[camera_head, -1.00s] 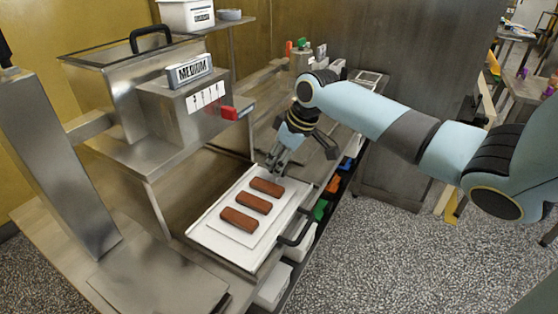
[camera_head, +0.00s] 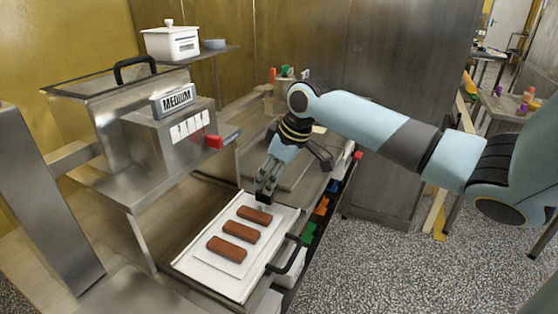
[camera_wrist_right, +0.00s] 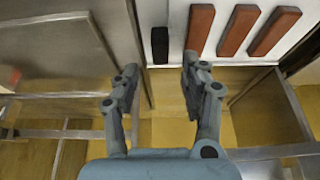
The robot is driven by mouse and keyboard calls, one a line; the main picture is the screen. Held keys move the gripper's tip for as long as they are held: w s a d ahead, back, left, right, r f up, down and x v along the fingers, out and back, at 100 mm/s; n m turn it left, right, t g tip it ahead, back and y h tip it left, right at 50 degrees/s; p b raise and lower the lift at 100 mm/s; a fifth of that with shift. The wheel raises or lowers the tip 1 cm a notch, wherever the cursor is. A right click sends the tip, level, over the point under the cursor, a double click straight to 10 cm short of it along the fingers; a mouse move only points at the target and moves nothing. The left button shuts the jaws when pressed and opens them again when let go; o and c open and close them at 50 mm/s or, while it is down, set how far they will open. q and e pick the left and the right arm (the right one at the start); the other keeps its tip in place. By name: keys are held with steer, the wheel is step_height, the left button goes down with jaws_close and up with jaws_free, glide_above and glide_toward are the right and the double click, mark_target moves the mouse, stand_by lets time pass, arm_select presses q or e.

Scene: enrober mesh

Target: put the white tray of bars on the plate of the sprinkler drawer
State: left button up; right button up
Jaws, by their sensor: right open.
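The white tray (camera_head: 220,264) carries three brown bars (camera_head: 241,231) in a row. It lies flat on the larger white plate (camera_head: 195,259) of the pulled-out sprinkler drawer, inside its edges. My right gripper (camera_head: 265,200) is at the tray's far end, just behind the farthest bar. In the right wrist view my right gripper (camera_wrist_right: 158,72) is open, its fingers apart. A small black block (camera_wrist_right: 159,45) shows beyond them, left of the bars; I cannot tell whether a finger touches it. No bar is between the fingers. My left gripper is not in view.
The sprinkler machine (camera_head: 158,138), labelled MEDIUM, stands over the left side of the drawer. A black drawer handle (camera_head: 288,256) sticks out at the right. Coloured bins (camera_head: 310,233) line the bench below. A white container (camera_head: 171,42) stands on a shelf behind.

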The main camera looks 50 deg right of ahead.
steer(key=v, duration=0.7)
steer(key=shift+s+r, duration=0.2)
steer(key=shift+r, duration=0.1)
